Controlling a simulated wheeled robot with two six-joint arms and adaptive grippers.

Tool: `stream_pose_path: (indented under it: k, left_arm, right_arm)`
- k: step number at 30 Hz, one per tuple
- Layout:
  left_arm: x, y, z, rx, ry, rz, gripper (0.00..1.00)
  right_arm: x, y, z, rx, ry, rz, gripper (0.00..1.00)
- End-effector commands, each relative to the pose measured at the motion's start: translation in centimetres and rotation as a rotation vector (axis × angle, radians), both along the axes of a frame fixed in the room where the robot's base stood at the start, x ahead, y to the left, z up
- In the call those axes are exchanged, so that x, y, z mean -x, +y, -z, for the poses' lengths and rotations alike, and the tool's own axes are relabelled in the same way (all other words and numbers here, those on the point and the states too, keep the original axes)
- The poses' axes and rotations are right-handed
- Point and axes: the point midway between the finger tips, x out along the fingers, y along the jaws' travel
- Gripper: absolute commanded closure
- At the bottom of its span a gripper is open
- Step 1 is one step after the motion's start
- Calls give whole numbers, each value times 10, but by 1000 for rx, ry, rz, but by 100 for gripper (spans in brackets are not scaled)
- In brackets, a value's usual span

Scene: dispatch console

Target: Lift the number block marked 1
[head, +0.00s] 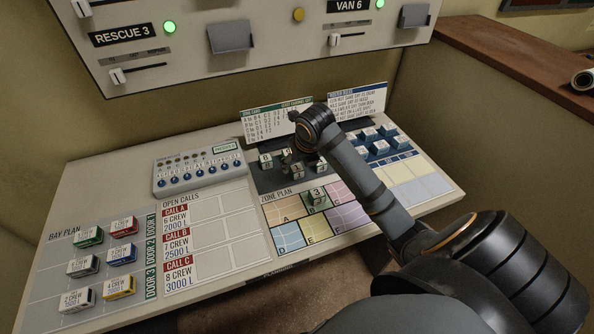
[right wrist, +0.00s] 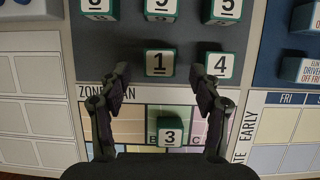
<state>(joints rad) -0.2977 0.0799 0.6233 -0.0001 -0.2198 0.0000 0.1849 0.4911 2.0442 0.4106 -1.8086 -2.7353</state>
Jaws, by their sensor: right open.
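The white-topped, green-sided block marked 1 (right wrist: 159,63) stands on the dark panel in the right wrist view; in the head view it shows (head: 297,171) below my right wrist. My right gripper (right wrist: 158,72) is open and empty, with one finger on each side of block 1 in the picture and apart from it. Its right fingertip lies in the narrow gap towards the block marked 4 (right wrist: 220,66). The height of the fingertips above the panel is hard to tell. My left gripper is not in view.
The block marked 3 (right wrist: 170,132) stands on the zone plan (head: 286,238), between my fingers' bases in the wrist view. More number blocks (right wrist: 160,9) stand in a row behind block 1. Two upright cards (head: 358,101) and blue blocks (head: 379,147) are close by.

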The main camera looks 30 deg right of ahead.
Motion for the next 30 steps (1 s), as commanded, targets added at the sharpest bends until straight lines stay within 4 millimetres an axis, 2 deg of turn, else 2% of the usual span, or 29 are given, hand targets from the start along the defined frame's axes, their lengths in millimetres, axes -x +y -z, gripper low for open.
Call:
stream_pose_path:
  k: [5,12,23,30]
  left_arm:
    - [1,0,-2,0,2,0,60]
    - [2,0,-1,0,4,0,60]
    - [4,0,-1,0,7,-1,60]
    - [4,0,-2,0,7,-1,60]
  right_arm:
    - [-9,-2,21,-1,1,-1,36]
    - [-10,-2,23,2,-1,-1,36]
    - [-10,-2,22,1,-1,-1,85]
    - [-10,-2,22,1,-1,-1,87]
